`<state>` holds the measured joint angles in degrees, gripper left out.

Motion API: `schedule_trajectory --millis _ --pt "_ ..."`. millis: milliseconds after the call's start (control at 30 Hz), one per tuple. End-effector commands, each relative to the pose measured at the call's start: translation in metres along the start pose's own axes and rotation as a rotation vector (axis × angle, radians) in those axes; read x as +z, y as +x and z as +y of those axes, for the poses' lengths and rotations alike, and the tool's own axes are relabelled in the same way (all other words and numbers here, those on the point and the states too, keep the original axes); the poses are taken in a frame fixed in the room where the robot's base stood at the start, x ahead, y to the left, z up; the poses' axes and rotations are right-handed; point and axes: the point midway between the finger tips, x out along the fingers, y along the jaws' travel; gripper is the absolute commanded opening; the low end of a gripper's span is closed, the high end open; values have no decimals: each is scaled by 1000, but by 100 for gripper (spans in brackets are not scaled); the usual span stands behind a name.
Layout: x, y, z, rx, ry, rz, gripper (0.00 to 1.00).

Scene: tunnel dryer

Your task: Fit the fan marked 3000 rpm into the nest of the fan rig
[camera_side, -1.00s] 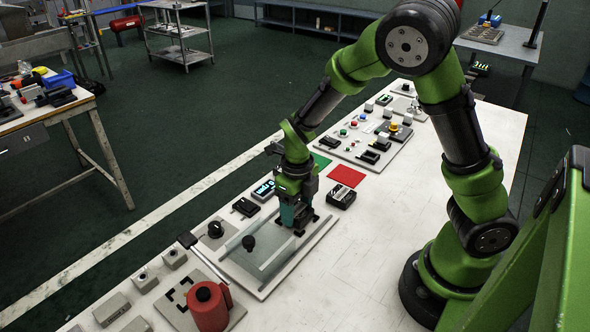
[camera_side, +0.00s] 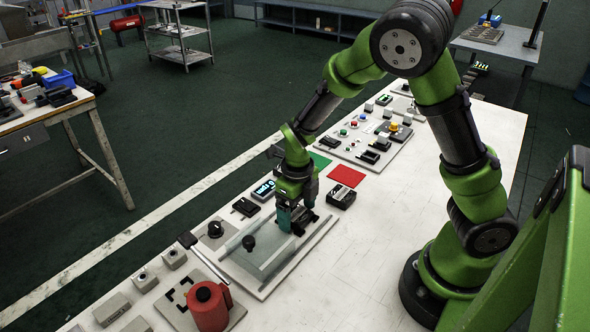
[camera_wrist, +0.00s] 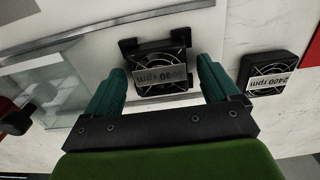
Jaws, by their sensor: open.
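A square black fan (camera_wrist: 160,60) with a pale label lies among black corner brackets of the nest (camera_wrist: 183,36) in the wrist view. Its label is only partly legible, ending in rpm. I cannot tell whether it is fully seated. My gripper (camera_wrist: 160,88) is open, with one teal finger on each side of this fan and visible gaps between. In the side view my gripper (camera_side: 292,222) is low over the right end of the rig plate (camera_side: 262,290), hiding most of the fan. A second fan (camera_wrist: 268,72), marked 2400 rpm, lies to the right; it also shows in the side view (camera_side: 341,196).
A clear panel with rails (camera_side: 262,258) and a black knob (camera_side: 249,242) lies left of the gripper. A red mat (camera_side: 346,176), a button panel (camera_side: 370,135) and a red cylinder (camera_side: 208,305) are on the table. The table's right side is clear.

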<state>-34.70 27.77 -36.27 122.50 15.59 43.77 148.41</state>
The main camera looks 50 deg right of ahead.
Motion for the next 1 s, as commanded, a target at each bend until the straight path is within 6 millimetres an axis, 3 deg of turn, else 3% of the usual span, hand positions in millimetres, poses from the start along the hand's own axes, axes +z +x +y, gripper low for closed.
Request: schedule_trajectory --millis 500,767,867,1000 --pt "1 -97 1 3 -2 -6 88" --pt "-1 -121 0 11 -29 -6 88" --pt "-6 -126 0 50 -155 -26 88" --pt "-20 -142 4 122 -522 -122 88"
